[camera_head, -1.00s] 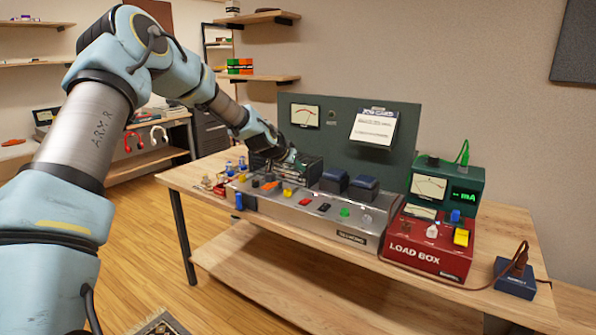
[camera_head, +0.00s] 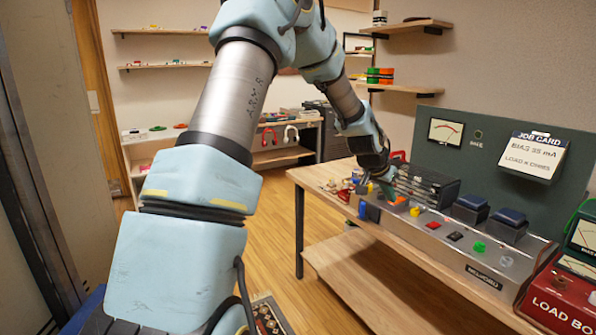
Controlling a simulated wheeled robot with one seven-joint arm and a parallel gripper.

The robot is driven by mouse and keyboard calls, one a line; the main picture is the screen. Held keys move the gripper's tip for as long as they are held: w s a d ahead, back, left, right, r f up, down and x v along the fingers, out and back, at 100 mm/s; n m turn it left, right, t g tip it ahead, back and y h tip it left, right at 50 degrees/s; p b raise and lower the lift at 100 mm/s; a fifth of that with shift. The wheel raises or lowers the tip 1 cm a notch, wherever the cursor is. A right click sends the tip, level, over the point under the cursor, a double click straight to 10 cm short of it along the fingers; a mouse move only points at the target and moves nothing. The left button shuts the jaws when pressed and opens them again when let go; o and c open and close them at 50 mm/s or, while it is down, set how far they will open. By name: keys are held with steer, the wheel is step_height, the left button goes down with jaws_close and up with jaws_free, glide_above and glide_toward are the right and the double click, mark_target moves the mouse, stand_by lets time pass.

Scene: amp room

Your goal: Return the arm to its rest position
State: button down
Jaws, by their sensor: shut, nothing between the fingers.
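My arm rises at the left of the head view, bends at the top, and reaches down to the right. My gripper (camera_head: 389,191) is at the end of it, pointing down by the left end of the grey control panel (camera_head: 487,262) on the wooden workbench. It is shut and small in the picture, and holds nothing that I can see. It is close above the panel's left part, near an orange control (camera_head: 398,201). I cannot tell whether it touches the panel.
Behind the panel are a black finned block (camera_head: 428,183) and an upright green board (camera_head: 489,157) with a job card (camera_head: 532,155). A red load box (camera_head: 560,303) is at the right edge. Wall shelves (camera_head: 405,90) hang behind the arm. Open wooden floor lies left of the bench.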

steer(key=s+a+n+y, duration=0.15)
steer(key=s+a, duration=0.25)
steer(key=a, duration=0.4)
steer(key=s+a+n+g+y, duration=0.1)
steer(key=s+a+n, duration=0.15)
steer(key=a, duration=0.55)
steer(key=s+a+n+y, duration=0.1)
steer(key=s+a+y, duration=0.1)
steer(key=s+a, duration=0.35)
steer(key=s+a+n+g+y, duration=0.1)
steer(key=s+a+n, duration=0.3)
steer(key=s+a, duration=0.6)
steer(key=a+g, duration=0.1)
steer(key=a, duration=0.1)
steer(key=shift+s+a+r, duration=0.15)
steer(key=shift+s+a, duration=0.15)
steer(key=shift+a, duration=0.1)
